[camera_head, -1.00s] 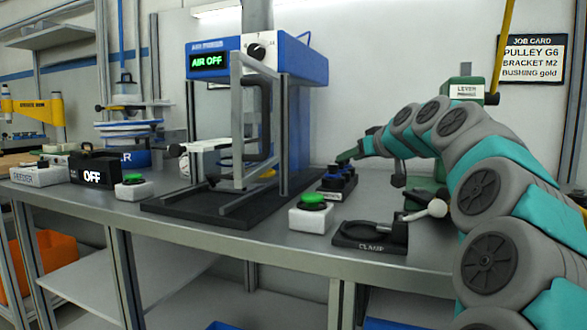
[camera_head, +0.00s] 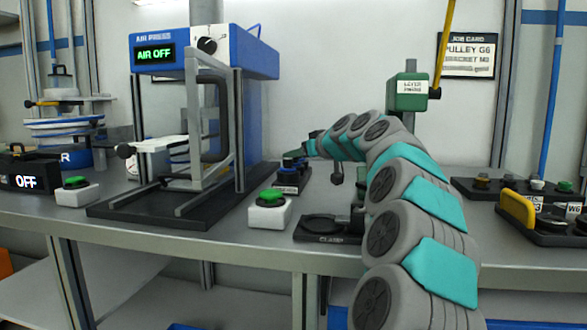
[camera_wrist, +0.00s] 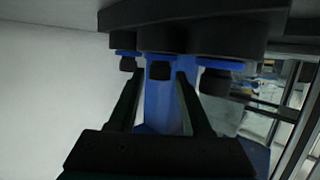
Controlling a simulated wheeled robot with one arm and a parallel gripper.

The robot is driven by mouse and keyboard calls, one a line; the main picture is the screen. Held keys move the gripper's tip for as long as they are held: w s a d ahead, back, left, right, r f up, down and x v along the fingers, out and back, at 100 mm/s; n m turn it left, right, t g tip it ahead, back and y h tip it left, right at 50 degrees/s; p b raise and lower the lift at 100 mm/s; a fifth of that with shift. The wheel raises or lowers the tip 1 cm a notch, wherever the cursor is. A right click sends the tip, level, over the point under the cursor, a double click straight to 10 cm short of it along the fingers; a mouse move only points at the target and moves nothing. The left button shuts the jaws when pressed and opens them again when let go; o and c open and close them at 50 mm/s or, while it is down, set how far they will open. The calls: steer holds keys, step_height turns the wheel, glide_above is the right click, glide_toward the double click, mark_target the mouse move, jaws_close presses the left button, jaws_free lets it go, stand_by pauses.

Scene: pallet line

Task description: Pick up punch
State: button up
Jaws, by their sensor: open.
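A small dark rack (camera_head: 288,184) with blue and dark punches (camera_head: 291,163) stands on the bench, right of the air press. In the wrist view the rack (camera_wrist: 200,14) appears upside down, with several dark, round pieces with blue collars along it. My gripper (camera_wrist: 159,78) is open, its two dark fingers pointing at the rack.
The air press (camera_head: 205,50) reads AIR OFF. A green-button box (camera_head: 269,212) and a black clamp plate (camera_head: 322,229) stand in front of the rack. A green lever press (camera_head: 408,92) stands behind my arm. A black tray with a yellow handle (camera_head: 517,209) is at the right.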

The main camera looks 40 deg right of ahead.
steer(key=shift+x, duration=1.1)
jaws_close()
